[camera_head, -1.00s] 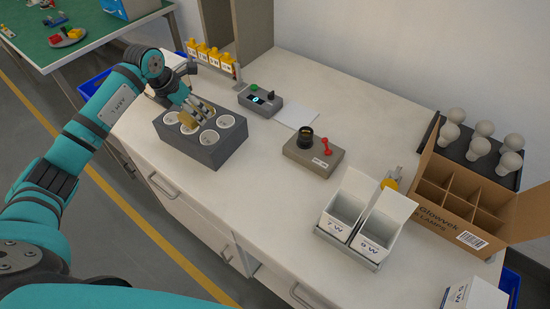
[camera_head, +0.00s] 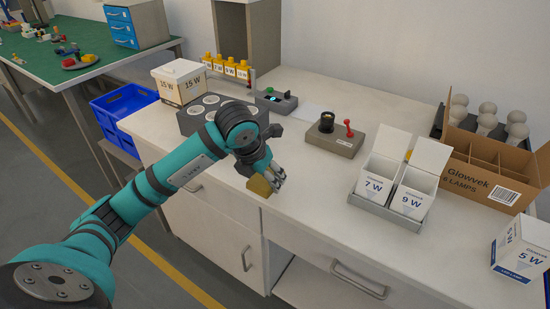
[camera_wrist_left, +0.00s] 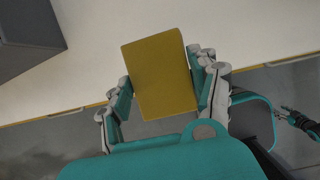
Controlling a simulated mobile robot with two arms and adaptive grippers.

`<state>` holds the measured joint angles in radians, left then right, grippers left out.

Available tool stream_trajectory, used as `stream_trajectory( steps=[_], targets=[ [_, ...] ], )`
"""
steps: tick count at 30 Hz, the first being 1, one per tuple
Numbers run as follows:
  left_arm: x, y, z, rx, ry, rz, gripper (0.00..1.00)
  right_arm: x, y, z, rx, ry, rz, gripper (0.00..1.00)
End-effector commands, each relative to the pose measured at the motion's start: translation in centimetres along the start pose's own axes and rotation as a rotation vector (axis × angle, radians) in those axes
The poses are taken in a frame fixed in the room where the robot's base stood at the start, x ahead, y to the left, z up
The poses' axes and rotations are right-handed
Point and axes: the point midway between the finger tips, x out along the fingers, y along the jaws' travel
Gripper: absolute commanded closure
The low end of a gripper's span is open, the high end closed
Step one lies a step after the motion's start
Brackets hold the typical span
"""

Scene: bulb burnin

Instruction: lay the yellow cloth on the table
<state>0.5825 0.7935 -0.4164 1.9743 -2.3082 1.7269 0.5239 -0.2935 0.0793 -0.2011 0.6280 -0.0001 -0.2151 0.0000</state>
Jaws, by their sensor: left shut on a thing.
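The yellow cloth (camera_head: 260,186) shows as a small folded block at my left gripper, near the front edge of the white table (camera_head: 330,205). In the left wrist view the cloth (camera_wrist_left: 160,72) sits between the two fingers of my left gripper (camera_wrist_left: 166,95), which is shut on it. There its far part overlaps the white tabletop and its near part overlaps the floor beyond the table edge. In the head view my left gripper (camera_head: 276,180) partly hides the cloth. Whether the cloth touches the table cannot be told.
A grey block with round wells (camera_head: 190,120) stands left behind the gripper. A grey device with a red lever (camera_head: 335,138) and a tray with 7 W and 9 W boxes (camera_head: 388,208) stand to the right. The tabletop between gripper and tray is clear.

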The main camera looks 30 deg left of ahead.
Motion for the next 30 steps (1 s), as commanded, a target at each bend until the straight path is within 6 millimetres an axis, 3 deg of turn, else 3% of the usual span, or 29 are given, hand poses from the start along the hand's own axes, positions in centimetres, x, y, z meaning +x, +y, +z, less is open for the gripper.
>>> stream_trajectory(
  steps=[6, 12, 21, 27, 30],
  targets=[
    [1.8, 4.7, 3.5, -0.006, 0.0, -0.001, 0.65, -0.9, 0.4, 0.0, 0.002, -0.005, 0.005, 0.6],
    [3.3, 7.9, 5.8, -0.003, 0.0, -0.003, 0.64, -1.4, 0.2, 1.0, 0.002, -0.021, 0.003, 0.6],
    [4.1, 9.7, 7.0, 0.0, 0.0, -0.002, 0.64, -1.6, 0.1, 1.4, 0.001, -0.027, 0.001, 0.6],
    [6.9, 9.5, 5.6, 0.001, 0.003, -0.004, 0.64, -2.1, 0.1, 1.1, 0.0, -0.024, 0.001, 0.6],
    [7.3, 9.6, 5.6, 0.002, -0.002, -0.002, 0.64, -2.1, 0.1, 1.0, 0.0, -0.022, 0.001, 0.6]
  ],
)
